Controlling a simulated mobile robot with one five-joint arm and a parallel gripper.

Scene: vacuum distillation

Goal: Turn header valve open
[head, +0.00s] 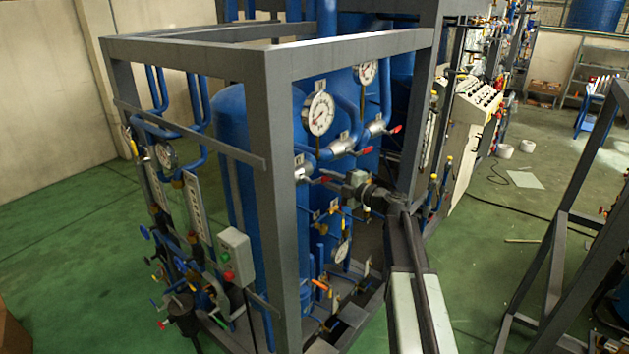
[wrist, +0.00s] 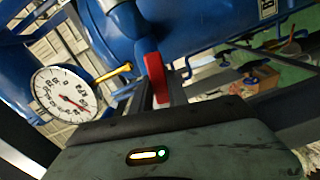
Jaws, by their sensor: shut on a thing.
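A red valve handle (wrist: 154,78) stands between the fingers of my gripper (wrist: 158,95) in the wrist view. My gripper is shut on this handle. In the head view my gripper (head: 332,177) reaches in from the right to the front red-handled valve (head: 302,172) on the blue pipework, below the large dial gauge (head: 320,114). Two more silver valves with red handles, one in the middle (head: 342,147) and one behind (head: 377,127), sit farther back to the right. The gripper and arm partly hide the front valve's handle in the head view.
A grey steel frame (head: 277,190) surrounds the pipework, with an upright near the arm. Green floor (head: 70,270) is open at left.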

